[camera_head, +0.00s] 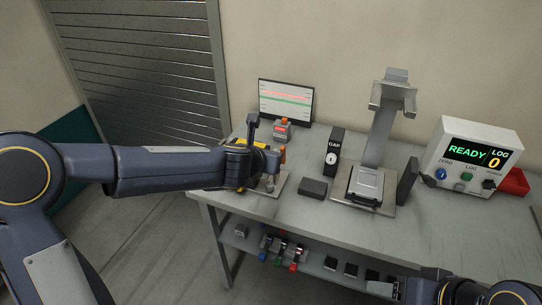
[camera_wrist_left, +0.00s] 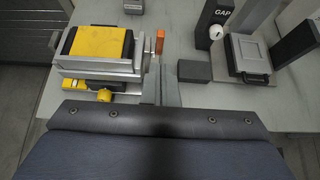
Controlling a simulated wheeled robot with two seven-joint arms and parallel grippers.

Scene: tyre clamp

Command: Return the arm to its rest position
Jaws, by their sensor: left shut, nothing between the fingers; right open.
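My left arm (camera_head: 165,168) reaches in from the left over the left end of the workbench. Its gripper (camera_head: 270,182) is beside a yellow and grey clamp device (camera_head: 240,142), which the arm partly hides. In the left wrist view the gripper (camera_wrist_left: 163,72) has its fingers together, with nothing between them. The device (camera_wrist_left: 97,45), with its yellow top, is left of the fingers there, and a small orange piece (camera_wrist_left: 160,42) is close by. My right gripper (camera_head: 385,288) is open at the bottom right, low in front of the bench and partly cut off.
On the grey bench (camera_head: 450,235) stand a monitor (camera_head: 285,102), a black GAP box (camera_head: 334,147), a dark block (camera_head: 313,187), a metal stand (camera_head: 380,135), a READY display box (camera_head: 468,155) and a red bin (camera_head: 514,181). A lower shelf holds several small items.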

